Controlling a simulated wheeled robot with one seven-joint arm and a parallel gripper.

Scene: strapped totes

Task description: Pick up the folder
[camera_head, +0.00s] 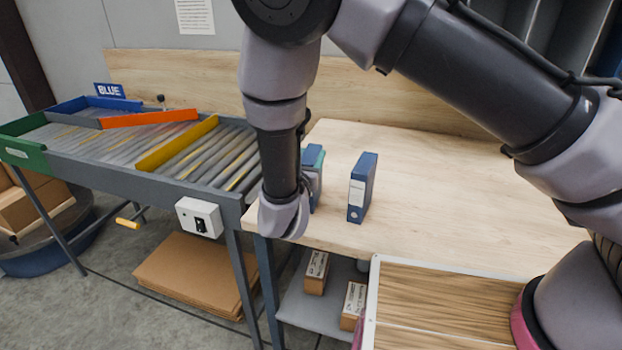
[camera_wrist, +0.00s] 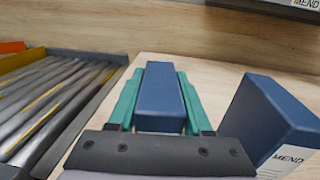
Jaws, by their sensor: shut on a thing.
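A blue folder (camera_wrist: 160,98) stands between the two green fingers of my gripper (camera_wrist: 160,112) in the wrist view. The fingers are shut on its sides. In the head view this folder (camera_head: 316,186) is mostly hidden behind my wrist, near the left edge of the wooden table. I cannot tell whether it touches the table. A second blue folder (camera_head: 362,187) with a white label stands upright on the table to the right, apart from my gripper. It also shows at the right of the wrist view (camera_wrist: 270,112), its label reading MEND.
A roller conveyor (camera_head: 190,155) with green, orange and yellow dividers and a BLUE sign lies left of the table (camera_head: 430,180). A wooden backboard (camera_head: 190,78) stands behind. The table is clear right of the second folder. Small boxes (camera_head: 317,272) sit on a shelf below.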

